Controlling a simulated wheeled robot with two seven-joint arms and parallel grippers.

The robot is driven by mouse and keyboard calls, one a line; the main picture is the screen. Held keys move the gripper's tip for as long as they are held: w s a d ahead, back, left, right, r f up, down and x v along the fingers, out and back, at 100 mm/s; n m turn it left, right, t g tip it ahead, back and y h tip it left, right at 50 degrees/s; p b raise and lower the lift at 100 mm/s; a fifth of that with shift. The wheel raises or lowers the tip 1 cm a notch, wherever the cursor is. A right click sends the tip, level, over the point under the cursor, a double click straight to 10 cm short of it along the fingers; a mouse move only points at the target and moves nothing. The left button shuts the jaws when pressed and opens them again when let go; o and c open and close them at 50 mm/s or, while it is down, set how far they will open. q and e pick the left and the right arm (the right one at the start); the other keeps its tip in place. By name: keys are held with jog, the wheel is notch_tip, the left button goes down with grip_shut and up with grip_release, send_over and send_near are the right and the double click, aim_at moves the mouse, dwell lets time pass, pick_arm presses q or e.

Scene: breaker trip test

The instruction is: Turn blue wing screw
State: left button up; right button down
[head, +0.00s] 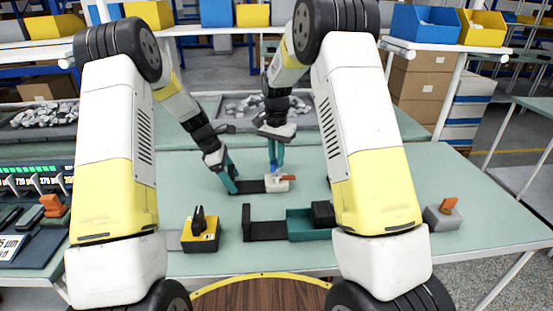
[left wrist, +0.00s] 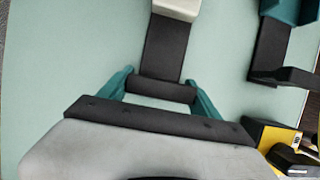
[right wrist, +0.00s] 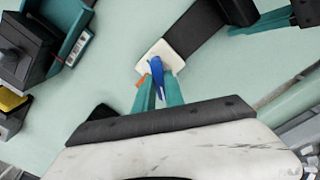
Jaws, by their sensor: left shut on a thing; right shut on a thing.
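The blue wing screw (right wrist: 157,72) stands on a white block (right wrist: 172,57) that has a small orange lever beside it. My right gripper (right wrist: 160,92) is shut on the wing screw, its teal fingers on either side. In the head view this gripper (head: 276,160) points down at the white block (head: 277,185). A black plate (left wrist: 165,48) runs from the white block to a black crossbar (left wrist: 162,90). My left gripper (left wrist: 160,87) is shut on that crossbar. In the head view the left gripper (head: 229,183) is at the plate's left end.
In front lies a second black plate (head: 264,230) with a teal tray (head: 306,228) and black block. A yellow box with a black knob (head: 201,232) is front left. A grey box with an orange lever (head: 443,216) is at right. A breaker panel (head: 35,205) is far left.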

jog(key=n, duration=0.6)
jog(key=shift+n, duration=0.3)
dwell(0.4)
jog(key=c, duration=1.4)
grip_release()
jog(key=shift+r, duration=0.1)
notch_tip(320, 180, up, 12)
